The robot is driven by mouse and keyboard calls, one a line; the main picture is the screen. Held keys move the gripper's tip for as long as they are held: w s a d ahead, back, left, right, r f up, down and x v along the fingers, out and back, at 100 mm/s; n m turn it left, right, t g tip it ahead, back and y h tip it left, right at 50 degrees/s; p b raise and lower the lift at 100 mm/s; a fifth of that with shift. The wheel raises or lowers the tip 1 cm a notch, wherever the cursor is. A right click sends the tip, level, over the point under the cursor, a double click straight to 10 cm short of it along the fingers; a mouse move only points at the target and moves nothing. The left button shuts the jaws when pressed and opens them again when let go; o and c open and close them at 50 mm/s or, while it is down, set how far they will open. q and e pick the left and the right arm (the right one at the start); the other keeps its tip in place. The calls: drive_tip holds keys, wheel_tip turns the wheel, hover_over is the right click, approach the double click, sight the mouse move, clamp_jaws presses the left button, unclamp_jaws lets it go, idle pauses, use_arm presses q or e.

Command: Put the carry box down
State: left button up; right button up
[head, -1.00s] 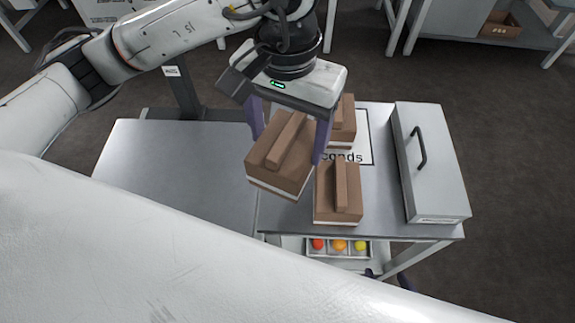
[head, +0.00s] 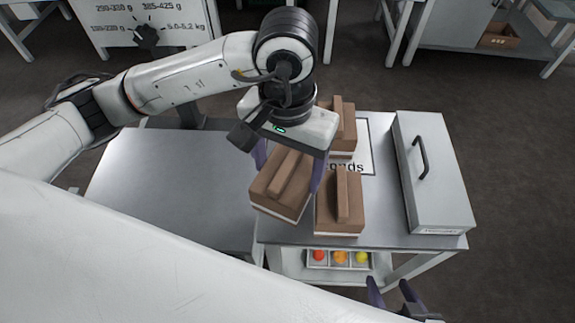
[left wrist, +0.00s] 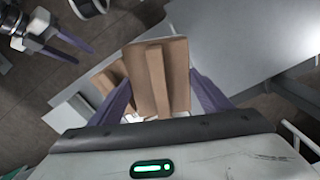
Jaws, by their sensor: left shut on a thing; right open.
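The carry box (head: 278,190), brown cardboard with a raised ridge on top and a pale lower band, is between the purple fingers of my left gripper (head: 287,174). The gripper is shut on it from above, one finger on each side. The box looks turned relative to the table edges and also shows in the left wrist view (left wrist: 152,85). It is over the left part of the grey table (head: 385,232), beside another brown box (head: 340,208); its underside is hidden, so I cannot tell whether it touches anything. My right gripper (head: 390,284) is open and empty below the table's front edge.
A third brown box (head: 344,140) stands behind, on a white bordered sheet (head: 364,150) with partly hidden lettering. A grey case with a black handle (head: 432,175) takes the right side. A tray (head: 341,268) of coloured balls sits below. The left metal surface (head: 165,185) is bare.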

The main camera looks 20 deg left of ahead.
use_arm(q)
drive_tip(key=shift+f, duration=0.25)
drive_tip(key=o, duration=1.3)
drive_tip(key=shift+r, duration=0.15)
drive_tip(key=shift+c, duration=0.2)
drive_tip(key=shift+r, duration=0.2)
wheel_tip(320, 180, up, 13)
drive_tip(key=p, duration=0.1)
drive_tip(key=shift+f+p, duration=0.2)
drive_tip(key=shift+p, duration=0.15)
